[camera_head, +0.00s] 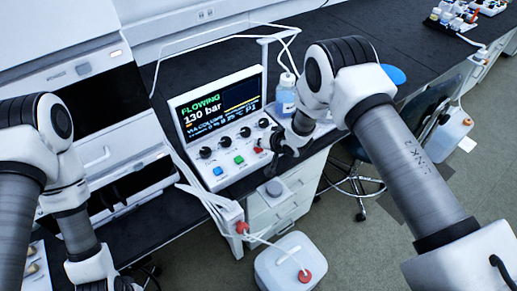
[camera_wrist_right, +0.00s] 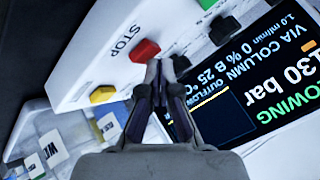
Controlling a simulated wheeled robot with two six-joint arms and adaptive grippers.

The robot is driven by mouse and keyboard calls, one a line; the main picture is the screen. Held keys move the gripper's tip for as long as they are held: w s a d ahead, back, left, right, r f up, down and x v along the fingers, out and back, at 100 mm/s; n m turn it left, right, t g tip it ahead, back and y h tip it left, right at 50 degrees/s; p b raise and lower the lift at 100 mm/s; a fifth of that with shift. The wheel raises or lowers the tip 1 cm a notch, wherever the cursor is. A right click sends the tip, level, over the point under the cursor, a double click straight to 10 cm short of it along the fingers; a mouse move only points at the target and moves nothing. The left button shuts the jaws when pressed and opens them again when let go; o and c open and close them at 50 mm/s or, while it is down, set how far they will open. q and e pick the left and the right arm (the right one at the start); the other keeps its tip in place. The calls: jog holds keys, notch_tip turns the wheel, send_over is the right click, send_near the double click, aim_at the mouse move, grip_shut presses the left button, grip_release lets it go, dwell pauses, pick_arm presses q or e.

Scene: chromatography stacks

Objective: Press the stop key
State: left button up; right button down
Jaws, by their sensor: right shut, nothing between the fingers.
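The stop key is a red key (camera_wrist_right: 145,50) on the pump's white front panel (camera_wrist_right: 118,75), with the word STOP printed beside it in the right wrist view. It also shows as a red key (camera_head: 258,146) in the head view. My right gripper (camera_head: 283,151) is shut and empty. In the wrist view its fingertips (camera_wrist_right: 165,66) lie right by the red key's edge; I cannot tell whether they touch it. The pump's screen (camera_head: 220,104) reads FLOWING, 130 bar. My left arm is at the left, with its gripper outside the picture.
Green (camera_head: 239,160) and blue (camera_head: 218,171) keys and several black knobs share the panel. A yellow key (camera_wrist_right: 102,94) sits near the red one. A blue-labelled bottle (camera_head: 286,97) stands right of the pump. A waste canister (camera_head: 290,266) is below in front.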

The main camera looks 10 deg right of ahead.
aim_at(260, 149)
jog(key=shift+f+b, duration=0.35)
jog(key=shift+f, duration=0.15)
dwell(0.6)
dwell(0.3)
jog(key=shift+r+p, duration=0.7)
jog(key=shift+r, duration=0.25)
notch_tip(260, 149, up, 5)
jog(key=p, duration=0.4)
jog(key=shift+r, duration=0.1)
dwell(0.3)
